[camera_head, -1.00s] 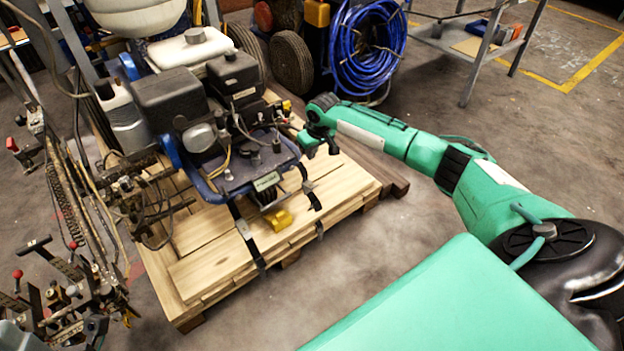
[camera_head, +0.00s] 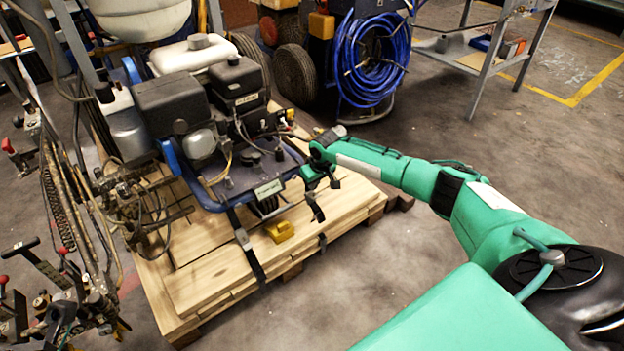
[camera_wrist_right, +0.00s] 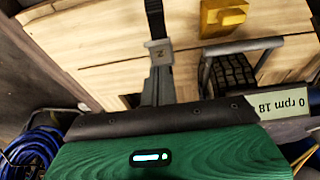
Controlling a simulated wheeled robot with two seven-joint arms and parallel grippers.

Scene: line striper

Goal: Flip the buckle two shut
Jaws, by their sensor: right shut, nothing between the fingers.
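A dark strap with a grey buckle (camera_wrist_right: 158,48) marked with a small label, seemingly a 2, runs down the front of the wooden pallet in the right wrist view. In the head view this strap (camera_head: 316,206) hangs at the machine's front right corner. My right gripper (camera_head: 318,177) is just above it, shut and empty. In the right wrist view its grey fingers (camera_wrist_right: 159,72) point at the buckle and overlap its near edge; contact cannot be told. Whether the buckle is fully shut is unclear. A second strap (camera_head: 245,243) is further left. My left gripper is out of view.
The line striper (camera_head: 225,130) stands on the pallet (camera_head: 215,275). A yellow block (camera_head: 280,231) sits between the straps at the pallet's front. A blue hose reel (camera_head: 370,60) and a metal table (camera_head: 485,60) stand behind. The floor right of the pallet is clear.

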